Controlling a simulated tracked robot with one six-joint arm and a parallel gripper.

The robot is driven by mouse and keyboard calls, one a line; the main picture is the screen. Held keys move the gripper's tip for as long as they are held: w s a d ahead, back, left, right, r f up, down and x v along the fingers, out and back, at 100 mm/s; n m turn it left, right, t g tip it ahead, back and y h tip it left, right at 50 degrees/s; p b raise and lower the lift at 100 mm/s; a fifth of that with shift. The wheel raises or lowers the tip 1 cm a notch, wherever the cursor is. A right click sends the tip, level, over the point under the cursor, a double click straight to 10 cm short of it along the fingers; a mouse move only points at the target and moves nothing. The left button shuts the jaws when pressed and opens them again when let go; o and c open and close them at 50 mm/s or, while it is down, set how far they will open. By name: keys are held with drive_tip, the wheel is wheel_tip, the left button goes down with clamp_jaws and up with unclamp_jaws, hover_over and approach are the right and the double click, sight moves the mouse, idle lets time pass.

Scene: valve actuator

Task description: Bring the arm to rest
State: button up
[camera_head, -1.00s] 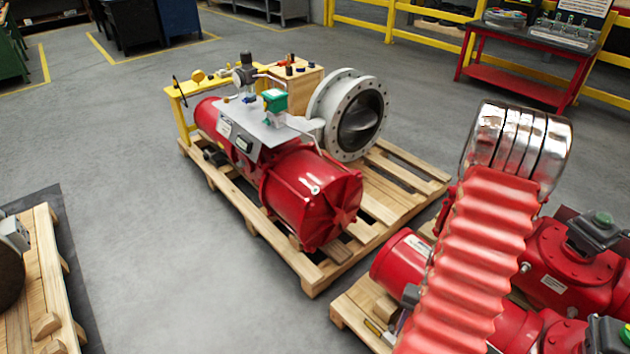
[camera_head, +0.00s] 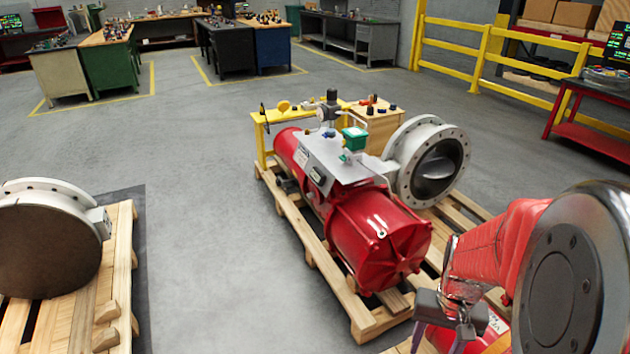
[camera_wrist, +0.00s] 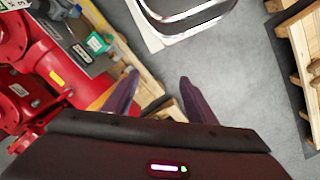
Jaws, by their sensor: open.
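My arm shows at the lower right of the head view, with a red ribbed sleeve (camera_head: 495,245) and a large grey round joint close to the camera. My gripper (camera_head: 447,315) hangs below the sleeve, in front of the near end of a red valve actuator (camera_head: 385,245). In the wrist view its two dark fingers (camera_wrist: 160,82) are spread apart with nothing between them. The gripper is open and empty. Whether it touches anything below cannot be told.
The actuator lies on a wooden pallet (camera_head: 310,256) with a flanged butterfly valve (camera_head: 440,160). Another pallet (camera_head: 122,265) with a round flanged valve (camera_head: 48,240) stands at left. Grey floor (camera_head: 205,240) lies free between them. Yellow railing (camera_head: 482,70) and a red bench (camera_head: 590,138) are at right.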

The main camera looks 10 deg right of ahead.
drive_tip(key=w+a+r+n+t, duration=0.1)
drive_tip(key=a+r+n+t, duration=0.5)
drive_tip(key=a+r, duration=1.1)
drive_tip(key=shift+w+a+r+n, duration=0.25)
drive_tip(key=shift+a+r+n, duration=0.05)
drive_tip(key=shift+r, duration=0.5)
drive_tip(key=shift+c, duration=0.2)
